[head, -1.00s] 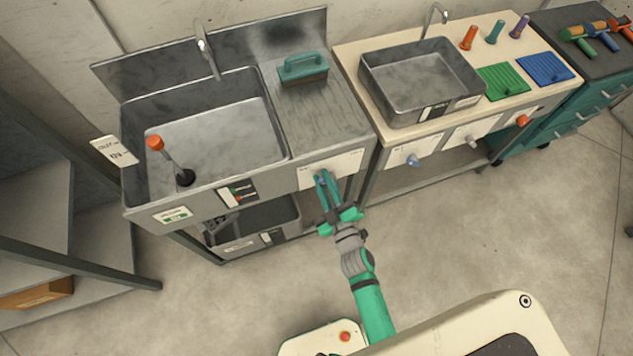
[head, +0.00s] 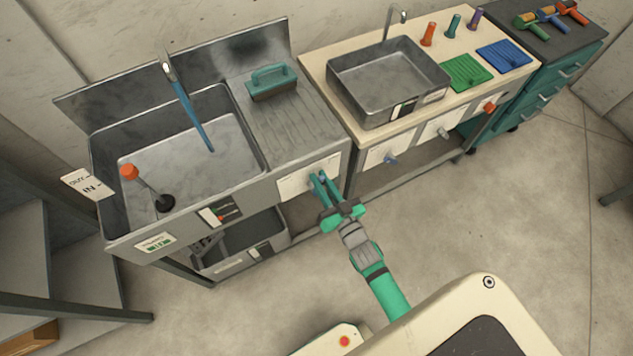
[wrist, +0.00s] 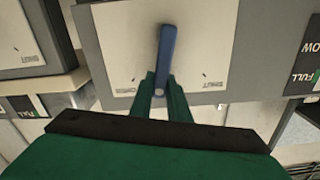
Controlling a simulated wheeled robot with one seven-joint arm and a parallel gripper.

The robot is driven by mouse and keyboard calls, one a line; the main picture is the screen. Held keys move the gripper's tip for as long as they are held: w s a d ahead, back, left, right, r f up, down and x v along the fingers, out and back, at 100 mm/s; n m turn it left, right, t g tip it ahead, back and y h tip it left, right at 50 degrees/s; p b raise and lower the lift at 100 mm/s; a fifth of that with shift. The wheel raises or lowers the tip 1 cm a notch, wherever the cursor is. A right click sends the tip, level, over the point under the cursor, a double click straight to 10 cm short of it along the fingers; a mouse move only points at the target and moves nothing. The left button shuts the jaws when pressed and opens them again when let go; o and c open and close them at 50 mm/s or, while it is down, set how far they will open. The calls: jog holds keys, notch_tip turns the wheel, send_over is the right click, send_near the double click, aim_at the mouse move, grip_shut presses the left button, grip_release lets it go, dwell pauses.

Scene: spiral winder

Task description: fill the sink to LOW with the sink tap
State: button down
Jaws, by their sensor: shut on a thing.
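The large grey sink (head: 100,195) is at the left in the head view. A blue stream of water (head: 197,122) runs from its spout (head: 166,68) into the basin. A gauge label (head: 220,211) is on the sink's front; its reading is too small to tell. My gripper (head: 318,184) is at the white plate (head: 296,182) on the front panel, right of the gauge. In the wrist view my gripper (wrist: 160,92) is shut on the lower end of the blue sink tap lever (wrist: 167,50), which stands upright in that picture. The plate's print appears upside down.
An orange-topped plunger (head: 129,172) stands in the sink. A teal brush (head: 273,82) lies on the drainboard. A second, smaller basin (head: 385,115) with several taps on its front is to the right. A lower tub (head: 225,262) sits beneath the sink. The floor at right is clear.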

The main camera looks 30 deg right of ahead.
jog(key=shift+d+f+m, duration=0.2)
jog(key=shift+d+m, duration=0.2)
jog(key=shift+m, duration=0.4)
jog(key=shift+s, duration=0.1)
jog(key=c, duration=1.7)
grip_release()
jog(key=s, duration=1)
jog(key=shift+s+a, duration=0.2)
jog(key=shift+s, duration=0.15)
